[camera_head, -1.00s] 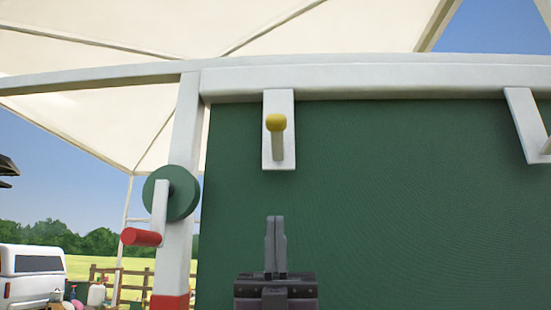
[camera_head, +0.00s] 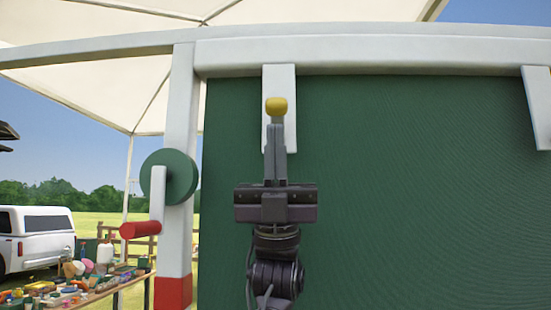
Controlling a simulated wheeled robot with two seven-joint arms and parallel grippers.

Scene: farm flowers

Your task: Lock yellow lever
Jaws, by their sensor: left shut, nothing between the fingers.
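The yellow lever tip (camera_head: 276,105) sits on a white lever arm in front of a white mounting plate (camera_head: 279,75) at the top of a green panel (camera_head: 400,190). My left gripper (camera_head: 275,135) is shut and empty, pointing up. Its fingertips show just below the yellow tip and cover most of the lever's arm. I cannot tell whether they touch the lever. My right gripper is out of view.
A green wheel (camera_head: 171,177) with a red-handled crank (camera_head: 140,229) is on the white post (camera_head: 179,130) at left. A second white plate (camera_head: 538,105) hangs at the right edge. A cluttered table (camera_head: 95,292) stands at lower left, near a white vehicle (camera_head: 38,238).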

